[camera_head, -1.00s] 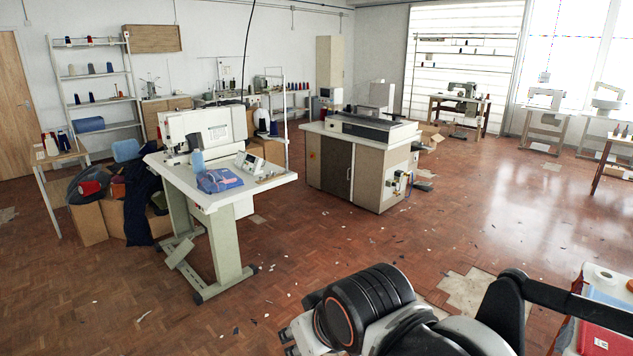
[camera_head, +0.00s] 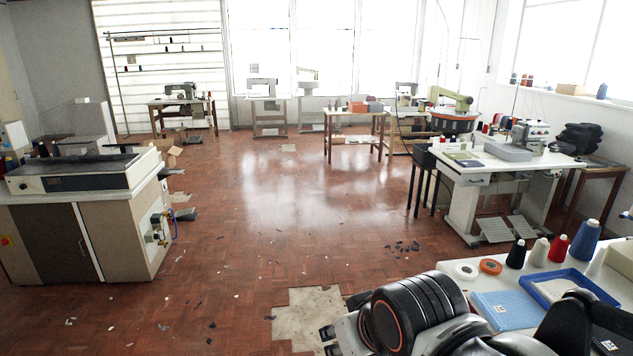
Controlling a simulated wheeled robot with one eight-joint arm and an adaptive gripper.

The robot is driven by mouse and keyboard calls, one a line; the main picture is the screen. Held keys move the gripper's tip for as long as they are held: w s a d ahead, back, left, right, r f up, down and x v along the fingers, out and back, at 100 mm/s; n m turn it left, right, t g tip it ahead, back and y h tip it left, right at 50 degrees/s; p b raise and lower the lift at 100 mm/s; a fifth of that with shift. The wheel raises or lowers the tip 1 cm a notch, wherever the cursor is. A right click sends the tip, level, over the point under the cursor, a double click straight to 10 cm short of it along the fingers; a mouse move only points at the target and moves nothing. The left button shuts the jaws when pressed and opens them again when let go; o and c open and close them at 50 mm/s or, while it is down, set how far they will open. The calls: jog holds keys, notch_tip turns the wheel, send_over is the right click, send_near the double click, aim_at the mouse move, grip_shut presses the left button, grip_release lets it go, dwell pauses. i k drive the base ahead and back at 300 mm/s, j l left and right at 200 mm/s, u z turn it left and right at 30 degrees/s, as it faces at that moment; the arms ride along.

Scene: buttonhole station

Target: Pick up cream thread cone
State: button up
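The cream thread cone (camera_head: 539,252) stands upright on the near table at the right of the head view. It is between a dark navy or black cone (camera_head: 516,254) on its left and a red cone (camera_head: 558,248) on its right. A larger blue cone (camera_head: 587,240) stands further right. My folded arm fills the bottom centre and right, in front of this table. Small dark finger-like parts, apparently my gripper (camera_head: 328,341), show at the arm's left end, well left of the cone. Whether they are open or shut is unclear.
On the near table are a white tape roll (camera_head: 466,271), an orange roll (camera_head: 490,266), light blue folded cloth (camera_head: 507,309) and a blue tray (camera_head: 590,284). A sewing table (camera_head: 480,180) stands behind. A cabinet machine (camera_head: 85,230) is at left. The middle floor is open, with scraps.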

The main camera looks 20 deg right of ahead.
aim_at(539, 255)
jog(key=i+z, duration=0.35)
jog(key=i, duration=0.15)
jog(key=i+j+z, duration=0.1)
jog(key=i+z, duration=0.25)
jog(key=i, duration=0.15)
jog(key=i+j+z, duration=0.2)
jog(key=i+z, duration=0.4)
jog(key=z, duration=0.2)
jog(key=i+z, duration=0.2)
jog(key=z, duration=0.2)
jog(key=i+j+z, duration=0.2)
jog(key=z, duration=0.25)
jog(key=i+j+z, duration=0.2)
jog(key=z, duration=0.2)
jog(key=i+j+z, duration=0.15)
jog(key=j+z, duration=0.15)
jog(key=z, duration=0.15)
jog(key=i+j+z, duration=0.25)
jog(key=l+z, duration=0.65)
jog(key=j+u, duration=0.15)
jog(key=i, duration=0.15)
